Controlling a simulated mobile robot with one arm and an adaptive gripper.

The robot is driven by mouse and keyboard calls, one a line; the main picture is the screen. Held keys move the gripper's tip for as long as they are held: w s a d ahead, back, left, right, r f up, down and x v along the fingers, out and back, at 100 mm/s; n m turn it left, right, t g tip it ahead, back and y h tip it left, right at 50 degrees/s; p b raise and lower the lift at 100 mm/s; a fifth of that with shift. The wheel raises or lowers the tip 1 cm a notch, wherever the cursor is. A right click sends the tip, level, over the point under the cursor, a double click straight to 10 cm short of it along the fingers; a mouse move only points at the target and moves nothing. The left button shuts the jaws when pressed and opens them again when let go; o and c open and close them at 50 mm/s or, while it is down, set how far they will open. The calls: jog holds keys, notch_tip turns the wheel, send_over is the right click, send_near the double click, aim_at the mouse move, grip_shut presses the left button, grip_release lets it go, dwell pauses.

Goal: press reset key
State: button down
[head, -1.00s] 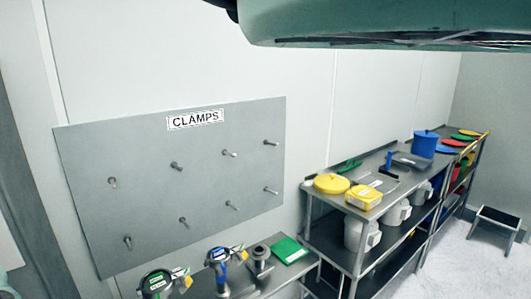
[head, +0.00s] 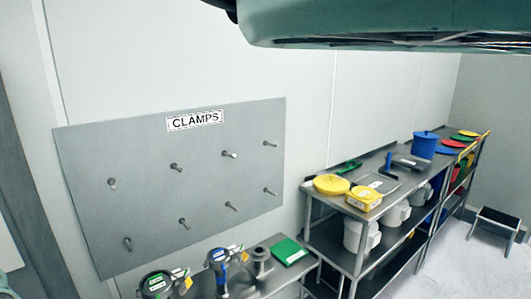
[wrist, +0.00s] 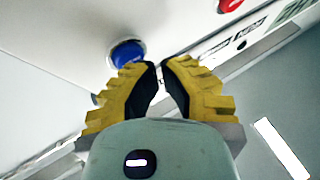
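A red round button (wrist: 230,4) shows at the top edge, partly cut off. My gripper (wrist: 159,64) has yellow stepped fingers with dark pads. The tips are drawn in close together with only a narrow gap, and nothing is held. The left finger overlaps the lower edge of the blue button in the picture; contact cannot be told. The head view shows neither the gripper nor the buttons.
A labelled strip (wrist: 243,44) runs beside the buttons. In the head view, a grey clamps board (head: 205,155) with several pegs hangs on the wall. Steel shelving (head: 330,208) with tubs and lids stands right, a step stool (head: 497,219) beyond. Floor there is clear.

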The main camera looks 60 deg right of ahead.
jog(key=shift+s+a, duration=0.2)
jog(key=shift+s, duration=0.25)
jog(key=shift+s+a+p, duration=0.15)
jog(key=shift+s+a, duration=0.1)
jog(key=shift+s, duration=0.55)
jog(key=shift+s+a+p, duration=0.1)
jog(key=shift+s+a, duration=0.2)
jog(key=shift+s, duration=0.5)
jog(key=shift+s+a+p, duration=0.15)
jog(key=shift+s+a, duration=0.1)
jog(key=shift+s, duration=0.55)
jog(key=shift+y, duration=0.3)
